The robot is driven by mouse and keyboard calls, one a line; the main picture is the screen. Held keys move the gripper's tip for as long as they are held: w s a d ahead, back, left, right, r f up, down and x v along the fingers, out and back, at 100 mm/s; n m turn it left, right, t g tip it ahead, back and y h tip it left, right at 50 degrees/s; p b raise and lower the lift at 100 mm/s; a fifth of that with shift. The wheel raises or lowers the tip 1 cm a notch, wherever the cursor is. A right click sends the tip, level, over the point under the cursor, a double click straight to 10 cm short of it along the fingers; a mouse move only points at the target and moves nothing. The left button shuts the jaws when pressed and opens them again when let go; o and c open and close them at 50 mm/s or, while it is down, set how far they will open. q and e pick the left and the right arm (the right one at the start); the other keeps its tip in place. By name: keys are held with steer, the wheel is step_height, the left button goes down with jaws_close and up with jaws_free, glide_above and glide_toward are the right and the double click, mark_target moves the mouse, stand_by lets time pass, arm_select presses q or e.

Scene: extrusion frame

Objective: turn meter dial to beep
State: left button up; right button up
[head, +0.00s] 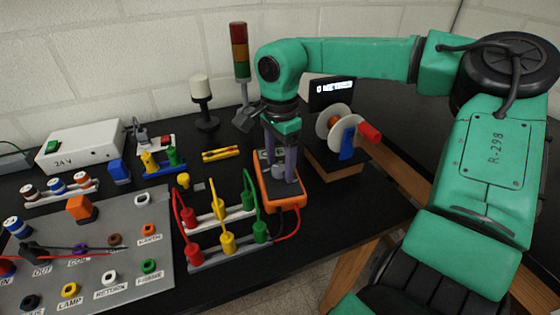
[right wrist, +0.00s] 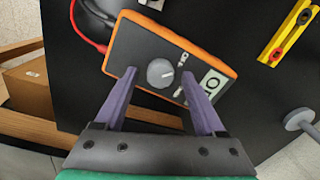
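The meter (head: 290,197) is an orange box with a dark face, lying on the black bench; it also shows in the right wrist view (right wrist: 207,52). Its round grey dial (right wrist: 160,73) has a pale pointer mark toward the right. Small white labels and a pale display panel lie on that side of the face. My right gripper (head: 281,174) points down over the meter. In the right wrist view its two purple fingers (right wrist: 158,74) are open, one on each side of the dial, with gaps visible. I cannot tell the height of the fingertips. My left gripper is not in view.
Red, yellow and green plugs (head: 228,242) with leads stand close left of the meter. A spool (head: 334,124) on a wooden block is to its right. A signal tower (head: 240,55) and a dark lamp post (head: 201,95) stand behind. A grey socket panel (head: 125,270) lies at left.

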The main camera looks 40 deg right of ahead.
mark_target(280, 167)
step_height(280, 167, up, 15)
steer(key=shift+f+p, duration=0.2)
steer(key=shift+p, duration=0.1)
